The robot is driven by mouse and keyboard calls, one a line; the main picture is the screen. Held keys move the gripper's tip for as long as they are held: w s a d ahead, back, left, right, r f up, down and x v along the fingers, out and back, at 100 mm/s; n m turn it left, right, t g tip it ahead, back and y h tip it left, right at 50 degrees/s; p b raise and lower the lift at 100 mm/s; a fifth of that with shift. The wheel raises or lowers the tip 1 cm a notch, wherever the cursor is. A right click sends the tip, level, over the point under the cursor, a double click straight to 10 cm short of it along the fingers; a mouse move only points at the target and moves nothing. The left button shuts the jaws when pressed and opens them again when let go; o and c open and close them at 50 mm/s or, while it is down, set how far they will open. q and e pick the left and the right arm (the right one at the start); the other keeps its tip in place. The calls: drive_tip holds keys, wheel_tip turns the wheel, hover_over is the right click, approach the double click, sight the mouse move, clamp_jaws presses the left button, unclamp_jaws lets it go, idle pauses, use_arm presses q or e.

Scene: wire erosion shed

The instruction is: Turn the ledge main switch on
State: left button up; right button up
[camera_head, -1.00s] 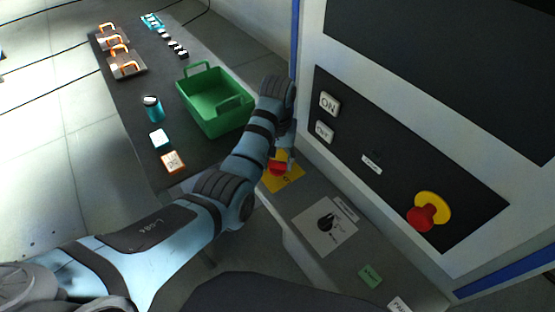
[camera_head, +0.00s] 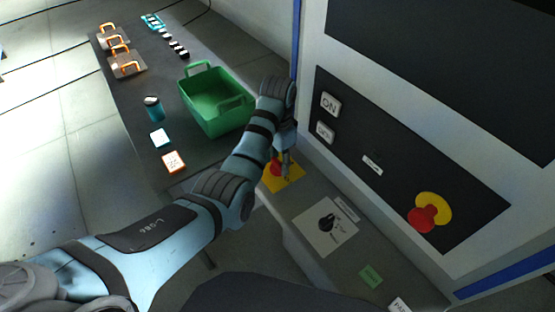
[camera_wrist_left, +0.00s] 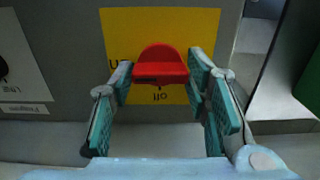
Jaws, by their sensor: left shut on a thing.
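The ledge main switch is a red knob (camera_head: 276,168) on a yellow plate (camera_head: 291,182), set on the grey ledge below the tall cabinet. In the left wrist view the red knob (camera_wrist_left: 160,65) sits between my fingertips, on the yellow plate (camera_wrist_left: 118,22). Dark lettering reads "off" below the knob, upside down, and part of another word shows at its left. My left gripper (camera_head: 282,164) reaches down to the knob and is shut on it, one finger at each side (camera_wrist_left: 163,72). My right gripper is not in view.
A white plate with a black rotary selector (camera_head: 325,222) lies beside the switch on the ledge. The cabinet panel carries an ON button (camera_head: 329,103) and a red emergency stop (camera_head: 422,218). A green basket (camera_head: 215,115) stands on the dark bench close to my forearm.

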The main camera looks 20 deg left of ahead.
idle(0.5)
use_arm(q)
drive_tip(key=o, duration=1.2)
drive_tip(key=shift+w+f, duration=0.1)
drive_tip(key=shift+w, duration=0.05)
drive_tip(key=shift+c, duration=0.2)
